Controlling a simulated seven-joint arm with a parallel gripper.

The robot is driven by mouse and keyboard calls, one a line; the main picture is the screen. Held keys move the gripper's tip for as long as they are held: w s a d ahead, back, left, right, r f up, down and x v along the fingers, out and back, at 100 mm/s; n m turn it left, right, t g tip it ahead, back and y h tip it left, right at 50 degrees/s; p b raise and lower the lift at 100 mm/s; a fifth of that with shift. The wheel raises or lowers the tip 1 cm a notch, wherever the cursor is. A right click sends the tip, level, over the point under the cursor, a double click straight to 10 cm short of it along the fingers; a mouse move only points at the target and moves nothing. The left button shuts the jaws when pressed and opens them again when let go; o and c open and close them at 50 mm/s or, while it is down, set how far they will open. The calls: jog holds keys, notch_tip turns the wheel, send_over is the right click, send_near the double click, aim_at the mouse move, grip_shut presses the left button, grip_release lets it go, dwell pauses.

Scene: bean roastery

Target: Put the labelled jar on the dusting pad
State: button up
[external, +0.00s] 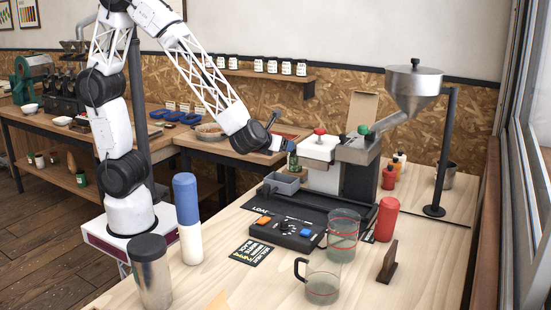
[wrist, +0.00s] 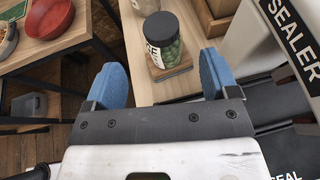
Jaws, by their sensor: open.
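The labelled jar (wrist: 165,42) has a dark lid, a pale label and green contents. It stands upright on a small wooden base at the table edge, ahead of my fingers in the wrist view. In the external view the jar (external: 293,161) is small, beside the white sealer machine. My gripper (wrist: 161,78) is open, its two blue fingers apart with nothing held between them. In the external view my gripper (external: 274,143) is near the jar, to its upper left. I cannot tell which flat item is the dusting pad; a black lettered mat (external: 256,202) lies before the machine.
The hopper machine (external: 360,170) stands right of the jar. A grey tray (external: 281,183), black tool box (external: 287,232), glass beaker (external: 342,238), glass jug (external: 321,283), red bottle (external: 386,219) and blue-topped bottle (external: 187,215) crowd the table. A red bowl (wrist: 50,17) sits on the other table.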

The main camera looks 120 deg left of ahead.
jog(key=shift+v, duration=0.95)
jog(key=s+d+r+n+h, duration=0.3)
jog(key=s+d+n, duration=0.3)
jog(key=d, duration=0.3)
jog(key=s+d+r+n+h, duration=0.3)
jog(key=s+d+n+h, duration=0.3)
jog(key=d, duration=0.4)
jog(key=s+d+r+n+h, duration=0.3)
jog(key=s+d+n, duration=0.4)
jog(key=d, duration=0.3)
jog(key=shift+s+r+n+h, duration=0.3)
jog(key=shift+s+r+h, duration=0.05)
jog(key=shift+s+h, duration=0.5)
